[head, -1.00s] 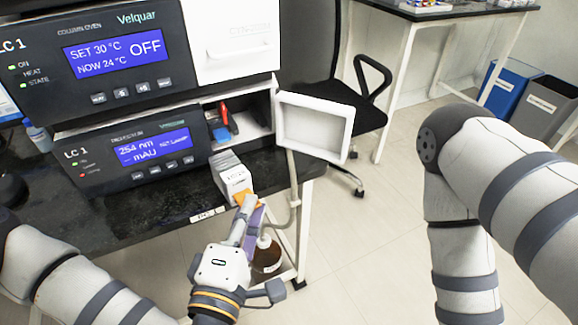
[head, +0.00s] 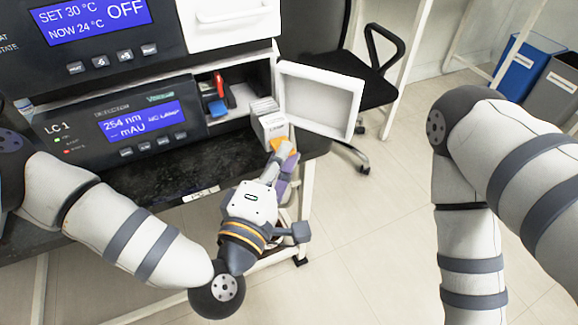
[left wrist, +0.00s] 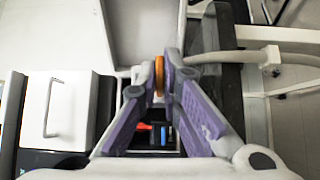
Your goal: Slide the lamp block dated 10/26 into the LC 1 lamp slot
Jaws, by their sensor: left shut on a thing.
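A white lamp block (head: 271,124) with a ribbed top and an orange tab (head: 283,146) is held by my left gripper (head: 284,155). The gripper is shut on the orange tab, which also shows between the fingers in the left wrist view (left wrist: 159,76). Print on the block is too small to read. The block is at the right front of the open bay beside the LC 1 detector (head: 122,125); I cannot tell whether any of it is inside. The slot itself is not clearly visible. My right arm shows, but its gripper does not.
A white door (head: 318,98) stands open right of the bay, close to the block. Red (head: 220,86) and blue (head: 219,106) items sit in the bay. The dark bench top (head: 150,175) is clear in front of the detector. A black chair (head: 335,70) stands behind.

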